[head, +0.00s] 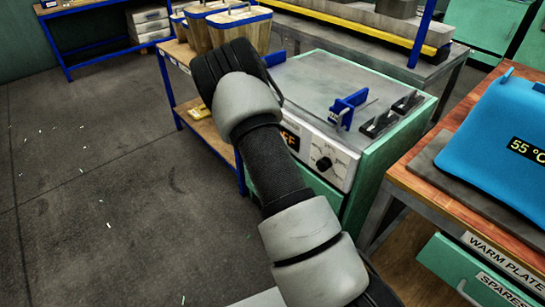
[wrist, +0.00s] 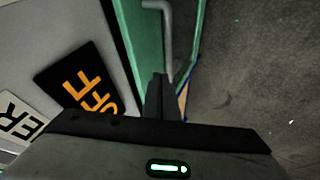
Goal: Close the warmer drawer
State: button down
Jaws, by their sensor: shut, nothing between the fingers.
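The warmer is a green cabinet (head: 393,165) with a pale control panel (head: 335,160), an orange OFF display and a black knob. Its green drawer front (head: 322,188) shows below the panel, partly hidden by my arm; how far out it stands is unclear. In the wrist view the green front (wrist: 190,50) carries a grey bar handle (wrist: 168,38). My gripper (wrist: 160,85) is shut and empty, its fingertips just short of the handle in the picture; I cannot tell if they touch. The OFF display (wrist: 78,85) is left of the fingers. The head view hides the fingers behind my arm.
A wooden-topped bench (head: 440,150) with a blue 55 °C device (head: 500,125) stands at right; its SPARES drawer (head: 475,270) juts out. A blue-framed shelf (head: 195,125) with wooden bins stands behind my arm.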

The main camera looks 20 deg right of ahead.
jog(key=a+p+v, duration=0.1)
jog(key=p+v, duration=0.2)
jog(key=v, duration=0.7)
jog(key=shift+s, duration=0.2)
jog(key=s+a+r+m+y, duration=0.1)
jog(key=s+a+r, duration=0.25)
jog(key=r, duration=0.35)
jog(key=s+a+r+y, duration=0.2)
jog(key=s+a+r, duration=0.15)
jog(key=r, duration=0.45)
jog(key=s+a+r+m+y, duration=0.1)
jog(key=s+a+r, duration=0.25)
jog(key=r, duration=0.35)
jog(key=s+a+r, duration=0.1)
jog(key=s+r, duration=0.4)
jog(key=s, duration=0.6)
jog(key=s+a+r, duration=0.2)
jog(key=s+r, duration=0.2)
jog(key=s, duration=0.6)
notch_tip(320, 180, up, 24)
jog(key=p, duration=2.3)
jog(key=shift+s+d+f+g, duration=0.2)
jog(key=shift+s+g, duration=0.1)
jog(key=shift+s, duration=0.05)
jog(key=shift+d, duration=0.2)
